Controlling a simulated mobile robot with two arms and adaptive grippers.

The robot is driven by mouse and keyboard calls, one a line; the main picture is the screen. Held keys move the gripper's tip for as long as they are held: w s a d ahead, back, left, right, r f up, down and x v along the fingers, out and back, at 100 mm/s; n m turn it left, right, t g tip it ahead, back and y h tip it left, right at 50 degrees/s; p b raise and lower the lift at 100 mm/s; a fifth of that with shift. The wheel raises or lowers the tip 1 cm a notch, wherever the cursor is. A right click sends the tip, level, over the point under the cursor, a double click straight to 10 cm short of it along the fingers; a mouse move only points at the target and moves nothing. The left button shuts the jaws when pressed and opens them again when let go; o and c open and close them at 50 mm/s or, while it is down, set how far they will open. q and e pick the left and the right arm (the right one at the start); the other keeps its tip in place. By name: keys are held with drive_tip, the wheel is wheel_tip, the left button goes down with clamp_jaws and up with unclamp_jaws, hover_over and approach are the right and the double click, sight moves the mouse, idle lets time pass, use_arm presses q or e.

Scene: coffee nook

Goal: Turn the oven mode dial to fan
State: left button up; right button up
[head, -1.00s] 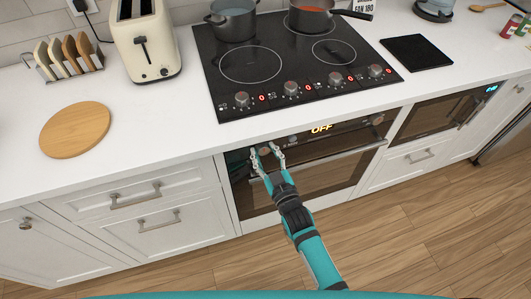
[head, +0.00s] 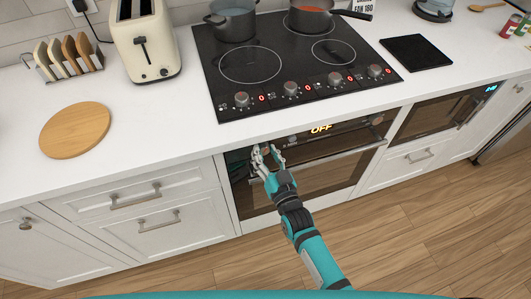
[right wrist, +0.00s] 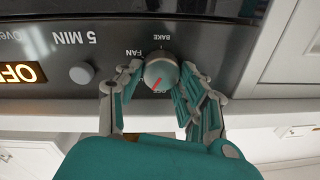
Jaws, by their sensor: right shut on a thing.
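The oven mode dial (right wrist: 161,70) is a round silver knob with a red pointer line on the oven's dark control panel. The right wrist view is upside down. FAN and BAKE labels show beside the dial, and a partly hidden OFF label shows at its lower edge. The red line slants toward the lower left in that view, near the OFF label. My right gripper (head: 266,153) is shut on the dial, with one finger on either side of it in the right wrist view (right wrist: 160,73). My left gripper is not in view.
The oven display (head: 321,128) reads OFF. A small round button (right wrist: 82,74) sits beside the dial. The oven door handle (head: 330,157) runs below the panel. The cooktop (head: 285,65) with its own knobs and the white counter edge are above.

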drive_tip(key=m, duration=0.4)
drive_tip(key=shift+f, duration=0.15)
drive_tip(key=m+b, duration=0.1)
drive_tip(key=m, duration=0.3)
drive_tip(key=shift+d+f+m+h+b, duration=0.1)
drive_tip(key=shift+m+h+b, duration=0.2)
drive_tip(key=shift+m, duration=0.1)
drive_tip(key=m+b, duration=0.1)
drive_tip(key=m, duration=0.3)
drive_tip(key=shift+f+m, duration=0.1)
drive_tip(key=shift+m, duration=0.2)
drive_tip(key=shift+m+t+h+b, duration=0.3)
drive_tip(key=shift+m+b, duration=0.65)
drive_tip(key=shift+m, duration=1.75)
drive_tip(key=o, duration=1.1)
drive_tip(key=shift+o, duration=0.2)
